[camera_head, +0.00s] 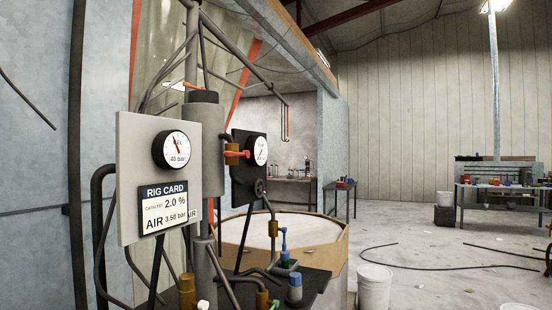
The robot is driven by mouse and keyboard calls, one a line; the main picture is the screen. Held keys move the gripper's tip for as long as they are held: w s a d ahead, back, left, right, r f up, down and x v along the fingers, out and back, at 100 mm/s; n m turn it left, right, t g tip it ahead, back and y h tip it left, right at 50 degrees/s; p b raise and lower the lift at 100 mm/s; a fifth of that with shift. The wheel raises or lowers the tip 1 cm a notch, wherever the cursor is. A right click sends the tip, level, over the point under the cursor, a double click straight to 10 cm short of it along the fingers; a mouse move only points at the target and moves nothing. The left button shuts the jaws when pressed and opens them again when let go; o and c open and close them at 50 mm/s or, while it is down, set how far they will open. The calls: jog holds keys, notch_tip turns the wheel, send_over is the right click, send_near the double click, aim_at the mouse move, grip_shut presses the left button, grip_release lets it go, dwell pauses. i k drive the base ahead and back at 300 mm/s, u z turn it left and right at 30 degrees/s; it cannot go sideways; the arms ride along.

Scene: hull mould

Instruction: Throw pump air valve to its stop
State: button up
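The pump rig stands at left centre. A brass valve with a red handle (237,154) sits on it between the two gauge panels, its handle roughly level and pointing right. An orange lever (193,86) lies on top of the dark-capped cylinder (203,120). I cannot tell which of these is the pump air valve. The light panel (127,170) carries a white gauge (176,148) and a rig card (164,208) reading catalyst 2.0 % and air 3.50 bar. A second gauge (261,151) sits on a dark panel behind. My gripper is not in view.
Brass and blue-topped fittings (294,288) stand on the rig's dark base. Workbenches (500,195) stand farther back; open floor lies between.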

aim_at(245, 154)
jog(key=z, duration=0.05)
jog(key=k, duration=1.15)
jog(key=u, duration=1.05)
jog(key=i, duration=1)
jog(key=z, duration=0.05)
